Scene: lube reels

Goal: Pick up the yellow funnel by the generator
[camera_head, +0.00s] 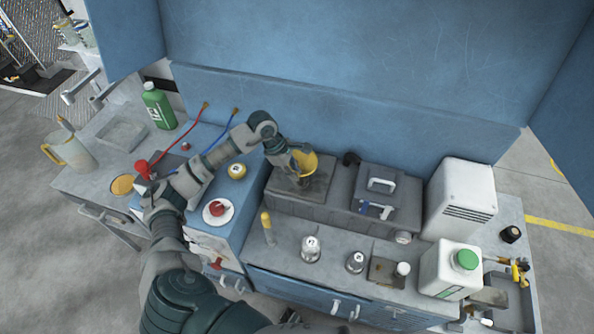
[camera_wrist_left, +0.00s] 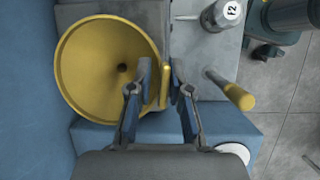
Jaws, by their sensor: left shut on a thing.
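The yellow funnel (camera_head: 306,161) is near the back of the workbench, against the blue back panel and over a grey box-like unit. In the left wrist view the funnel (camera_wrist_left: 105,68) shows its wide round mouth and dark centre hole. My left gripper (camera_head: 297,157) is at the funnel's rim. In the left wrist view the left gripper (camera_wrist_left: 160,82) has its fingers closed on the funnel's yellow side tab. I cannot tell whether the funnel touches the surface under it. My right gripper does not show.
A white box (camera_head: 462,195) and a white jug with a green cap (camera_head: 449,270) stand right. Metal oil cans (camera_head: 311,249) and an upright yellow-handled tool (camera_head: 267,228) stand in front. A green bottle (camera_head: 158,106) stands left. A red-topped piece on a white disc (camera_head: 217,210) sits near my arm.

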